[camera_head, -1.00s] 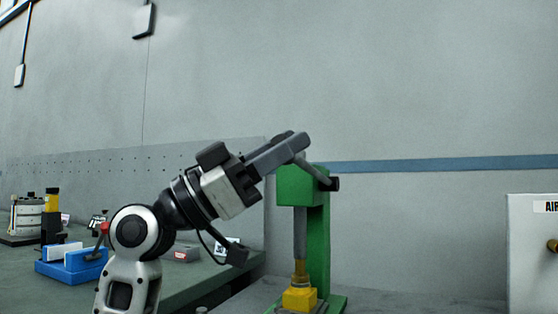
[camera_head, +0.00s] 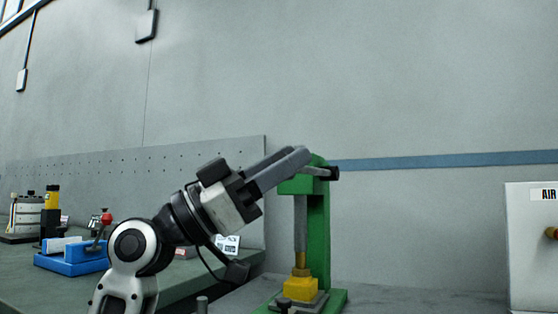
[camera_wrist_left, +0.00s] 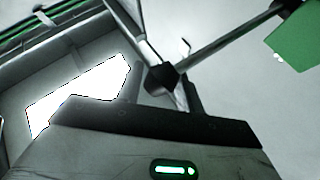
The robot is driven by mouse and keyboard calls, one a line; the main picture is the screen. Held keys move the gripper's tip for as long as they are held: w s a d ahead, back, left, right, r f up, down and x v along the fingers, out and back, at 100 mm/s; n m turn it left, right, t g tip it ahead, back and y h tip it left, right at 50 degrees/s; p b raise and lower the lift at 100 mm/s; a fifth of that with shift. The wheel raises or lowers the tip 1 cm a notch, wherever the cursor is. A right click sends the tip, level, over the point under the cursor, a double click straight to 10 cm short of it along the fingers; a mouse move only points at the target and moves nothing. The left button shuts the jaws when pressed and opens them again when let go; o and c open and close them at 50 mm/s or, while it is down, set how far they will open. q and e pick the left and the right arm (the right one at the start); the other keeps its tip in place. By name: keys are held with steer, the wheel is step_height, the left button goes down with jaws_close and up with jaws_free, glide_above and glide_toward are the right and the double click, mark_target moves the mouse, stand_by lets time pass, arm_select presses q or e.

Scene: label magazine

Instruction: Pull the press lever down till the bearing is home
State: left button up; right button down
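The green arbor press (camera_head: 318,220) stands right of centre in the head view. Its grey ram (camera_head: 300,228) comes down to a brass-coloured bearing (camera_head: 300,271) on a yellow block (camera_head: 300,289). I cannot tell how deep the bearing sits. My left gripper (camera_head: 303,156) is at the press head, with its fingers closed around the lever's end, partly hiding it. In the left wrist view the press lever (camera_wrist_left: 228,42) runs from the green press (camera_wrist_left: 297,38) to a dark knob (camera_wrist_left: 161,78) between the fingers. My right gripper is not in view.
A blue tray (camera_head: 70,265) and a red-knobbed tool (camera_head: 105,218) stand on the bench at left, with a black and yellow item (camera_head: 52,205) behind. A white AIR panel (camera_head: 530,250) is at far right. The bench right of the press looks clear.

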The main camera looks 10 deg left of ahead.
arm_select(q)
steer(key=shift+o, duration=0.8)
steer(key=shift+w+d+f, duration=0.15)
steer(key=shift+d+f, duration=0.1)
steer(key=shift+f, duration=0.1)
steer(key=b+v, duration=0.1)
steer(key=v, duration=1.5)
steer(key=shift+a+r+b, duration=0.15)
steer(key=shift+r+b, duration=0.15)
steer(key=shift+b, duration=0.1)
